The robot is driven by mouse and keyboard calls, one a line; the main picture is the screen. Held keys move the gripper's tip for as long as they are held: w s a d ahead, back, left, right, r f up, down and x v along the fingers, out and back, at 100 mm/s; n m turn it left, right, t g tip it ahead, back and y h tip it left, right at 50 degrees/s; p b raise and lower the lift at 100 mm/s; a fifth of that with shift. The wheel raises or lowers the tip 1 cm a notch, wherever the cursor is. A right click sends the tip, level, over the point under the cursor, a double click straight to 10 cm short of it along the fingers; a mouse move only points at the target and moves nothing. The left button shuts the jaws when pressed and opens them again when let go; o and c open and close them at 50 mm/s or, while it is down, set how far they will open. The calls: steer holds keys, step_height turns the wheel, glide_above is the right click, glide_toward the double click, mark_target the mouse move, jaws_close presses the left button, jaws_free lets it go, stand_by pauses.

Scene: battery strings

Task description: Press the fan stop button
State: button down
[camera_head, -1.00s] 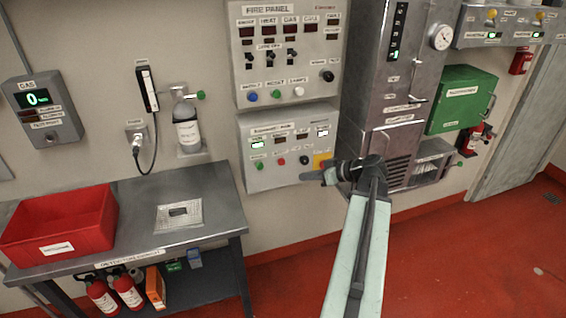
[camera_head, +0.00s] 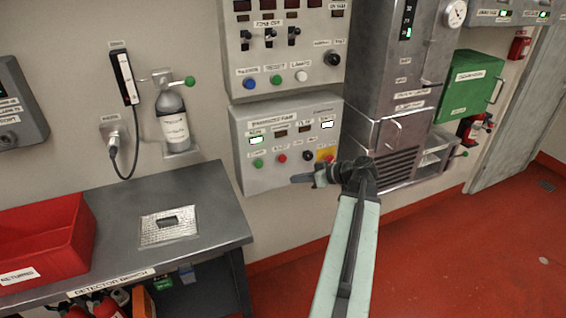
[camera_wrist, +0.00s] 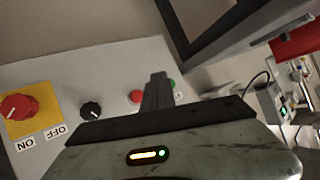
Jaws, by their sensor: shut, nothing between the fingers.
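The lower grey control panel (camera_head: 243,180) on the wall bears a red button (camera_head: 282,158), with a green button (camera_head: 258,163) to its left. Their labels are too small to read surely, so I cannot confirm which one is marked fan stop. I cannot see contact.
A black knob (camera_head: 307,156) and a red rotary switch on a yellow plate (camera_head: 327,155) are to the right on the panel. The fire panel (camera_head: 240,60) is above. A metal bench (camera_head: 205,195) with a red bin (camera_head: 75,245) stands left. Red floor lies open at right.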

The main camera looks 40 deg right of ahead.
steer(key=shift+d, duration=0.15)
glide_toward(281, 162)
steer(key=shift+w+a+f, duration=0.65)
steer(key=shift+w+f, duration=0.15)
steer(key=shift+w, duration=0.15)
steer(key=shift+w+a+f, duration=0.65)
steer(key=shift+w+f, duration=0.15)
steer(key=shift+w, duration=0.15)
steer(key=shift+w, duration=0.1)
stand_by(0.5)
steer(key=shift+w+d, duration=0.15)
steer(key=shift+w, duration=0.1)
steer(key=shift+w+d, duration=0.25)
steer(key=shift+w, duration=0.4)
stand_by(0.8)
steer(key=shift+s, duration=0.15)
steer(key=shift+s+a, duration=0.2)
steer(key=shift+s, duration=0.25)
steer(key=shift+s+a, duration=0.2)
steer(key=shift+s, duration=0.25)
